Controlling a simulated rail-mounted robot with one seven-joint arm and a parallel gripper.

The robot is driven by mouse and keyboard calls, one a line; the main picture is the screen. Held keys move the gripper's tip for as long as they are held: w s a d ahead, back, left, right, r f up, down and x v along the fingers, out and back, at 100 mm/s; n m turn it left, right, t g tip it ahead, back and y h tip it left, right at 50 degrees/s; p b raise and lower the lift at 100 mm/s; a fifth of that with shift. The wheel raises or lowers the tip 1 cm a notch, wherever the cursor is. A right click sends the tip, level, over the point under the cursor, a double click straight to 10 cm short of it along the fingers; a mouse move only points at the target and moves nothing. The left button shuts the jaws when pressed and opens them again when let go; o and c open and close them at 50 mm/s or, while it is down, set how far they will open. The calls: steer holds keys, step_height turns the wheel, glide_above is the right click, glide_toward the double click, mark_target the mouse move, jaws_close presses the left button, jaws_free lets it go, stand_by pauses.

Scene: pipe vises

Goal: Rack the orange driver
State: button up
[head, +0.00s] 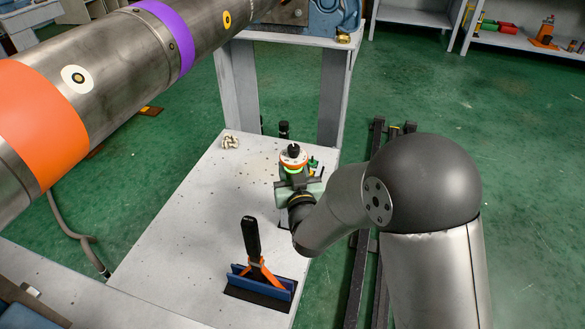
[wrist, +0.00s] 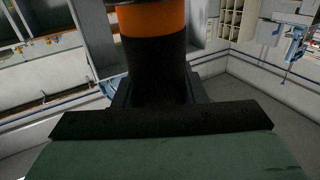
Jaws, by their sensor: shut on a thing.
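My gripper (head: 302,188) is over the right side of the grey metal table, with my arm reaching in from the right. It is shut on the orange driver (head: 292,158), whose round top shows an orange ring, a pale disc and a black centre. In the wrist view the driver is a thick black cylinder with an orange band (wrist: 153,22), upright in the picture behind a dark jaw edge and a grey-green surface. Its lower end is hidden. A blue holder (head: 283,288) at the table's front right carries an upright black-handled tool (head: 251,238) with orange parts.
The grey table (head: 185,235) is mostly bare on its left and middle. A small pale metal fitting (head: 230,142) lies near its back edge. A large steel pipe (head: 130,50) with orange and purple bands crosses the upper left. A blue vise (head: 335,18) stands behind.

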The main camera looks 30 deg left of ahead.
steer(key=shift+f, duration=0.15)
stand_by(0.7)
steer(key=o, duration=1.4)
steer(key=shift+c, duration=0.2)
steer(key=shift+f, duration=0.15)
steer(key=shift+d, duration=0.1)
